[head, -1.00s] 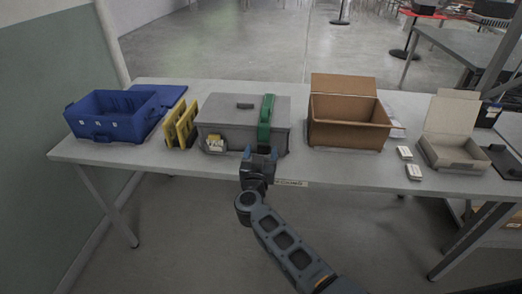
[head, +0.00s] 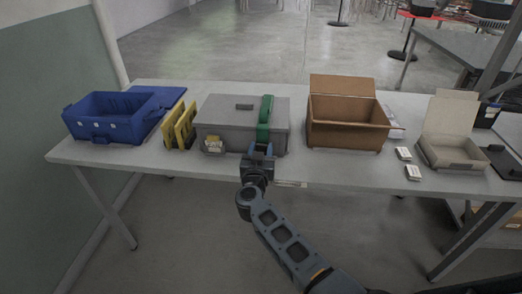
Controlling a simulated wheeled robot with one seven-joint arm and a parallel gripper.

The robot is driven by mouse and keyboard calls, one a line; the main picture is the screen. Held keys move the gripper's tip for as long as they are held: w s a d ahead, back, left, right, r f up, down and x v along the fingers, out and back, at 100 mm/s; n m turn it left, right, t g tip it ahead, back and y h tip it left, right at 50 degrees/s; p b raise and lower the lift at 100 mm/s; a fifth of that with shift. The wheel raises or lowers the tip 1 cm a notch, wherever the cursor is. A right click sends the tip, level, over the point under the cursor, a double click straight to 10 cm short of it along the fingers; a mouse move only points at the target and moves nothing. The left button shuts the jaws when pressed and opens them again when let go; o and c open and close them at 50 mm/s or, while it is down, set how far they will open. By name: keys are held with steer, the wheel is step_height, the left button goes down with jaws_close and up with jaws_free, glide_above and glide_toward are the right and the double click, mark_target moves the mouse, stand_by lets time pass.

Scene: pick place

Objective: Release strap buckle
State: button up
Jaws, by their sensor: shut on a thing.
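A grey lidded case (head: 225,112) stands shut on the table, left of the middle. A green strap (head: 266,110) runs over the right part of its lid and down the front. My gripper (head: 261,150) is at the front of the case, at the strap's lower end. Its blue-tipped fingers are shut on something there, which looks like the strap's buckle. The buckle itself is hidden by the fingers.
A blue bin (head: 108,127), yellow frames (head: 181,128) and a small pale block (head: 213,146) are to the left. An open brown box (head: 345,134), an open pale carton (head: 452,153) and two small white boxes (head: 404,153) are to the right. The table (head: 330,168) has a bare front strip.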

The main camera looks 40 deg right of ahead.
steer(key=shift+c, duration=0.6)
steer(key=f+b, duration=0.1)
steer(key=b, duration=0.2)
steer(key=shift+s+a+f+t+h, duration=0.1)
steer(key=shift+a+t+h, duration=0.05)
steer(key=shift+t+h, duration=0.2)
steer(key=h+b, duration=0.1)
steer(key=b, duration=0.2)
steer(key=t+h+b, duration=0.1)
steer(key=b, duration=0.2)
steer(key=shift+s+a+f+t, duration=0.25)
steer(key=shift+a+f, duration=0.05)
steer(key=shift+f, duration=0.05)
steer(key=shift+s+a+t+h+b, duration=0.1)
steer(key=shift+t+h+b, duration=0.25)
steer(key=shift+b, duration=0.55)
steer(key=shift+r, duration=0.2)
steer(key=o, duration=1.1)
steer(key=shift+c, duration=0.2)
steer(key=shift+a, duration=0.1)
steer(key=v, duration=0.7)
steer(key=shift+s+a, duration=0.25)
